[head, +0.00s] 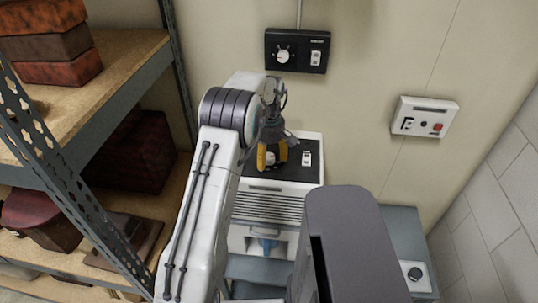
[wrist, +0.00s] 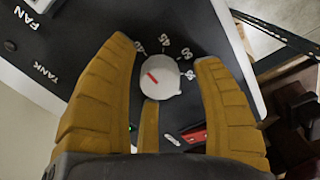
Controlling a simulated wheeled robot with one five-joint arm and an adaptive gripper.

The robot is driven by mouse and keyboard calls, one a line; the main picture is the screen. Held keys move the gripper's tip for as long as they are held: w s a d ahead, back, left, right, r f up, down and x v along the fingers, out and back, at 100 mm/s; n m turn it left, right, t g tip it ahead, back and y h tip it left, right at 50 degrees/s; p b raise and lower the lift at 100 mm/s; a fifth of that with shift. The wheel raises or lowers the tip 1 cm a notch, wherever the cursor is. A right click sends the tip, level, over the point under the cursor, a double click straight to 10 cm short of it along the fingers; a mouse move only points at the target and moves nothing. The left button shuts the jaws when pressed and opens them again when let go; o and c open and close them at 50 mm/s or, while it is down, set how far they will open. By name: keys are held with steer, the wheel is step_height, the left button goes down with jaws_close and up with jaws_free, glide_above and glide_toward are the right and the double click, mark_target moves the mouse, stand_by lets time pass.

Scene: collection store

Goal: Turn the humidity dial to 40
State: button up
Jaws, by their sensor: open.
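The humidity dial (wrist: 168,88) is a white round knob on a black panel in the wrist view. A red line on it points to the upper left. I cannot tell whether any finger touches the dial. In the head view, my gripper (head: 273,157) is over the black top panel of a white machine (head: 277,207); the dial is hidden there.
The black panel carries FAN and TANK labels and a white rocker switch (head: 307,158). A black wall box with another dial (head: 284,57) hangs above. A white wall box with a red button (head: 438,127) is right. Shelving (head: 130,85) stands close on the left.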

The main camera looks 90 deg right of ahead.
mark_target(270, 156)
step_height(270, 156, up, 12)
stand_by(0.6)
steer(key=shift+s, duration=0.15)
stand_by(0.7)
